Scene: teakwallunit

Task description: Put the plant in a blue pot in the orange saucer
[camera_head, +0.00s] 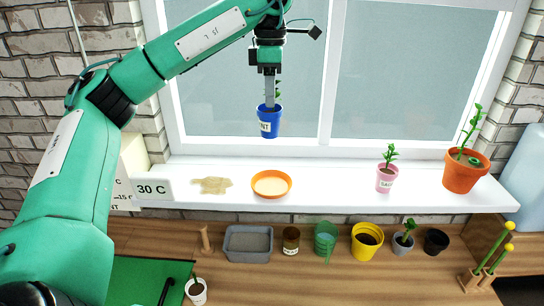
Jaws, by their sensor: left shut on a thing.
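The plant in a blue pot (270,122) hangs upright in the air in front of the window, above the white sill. My left gripper (269,98) points down and is shut on it at the pot's rim; part of the green plant shows behind the fingers. The orange saucer (271,184) lies on the sill, below the pot in the picture, with a pale inside and nothing standing in it. My right gripper is not in view.
On the white sill (330,181) stand a pink pot plant (386,177) and a large orange pot plant (464,172) to the right, and a "30 C" sign (152,189) to the left. Several pots and a grey tray (248,243) stand on the wooden bench below.

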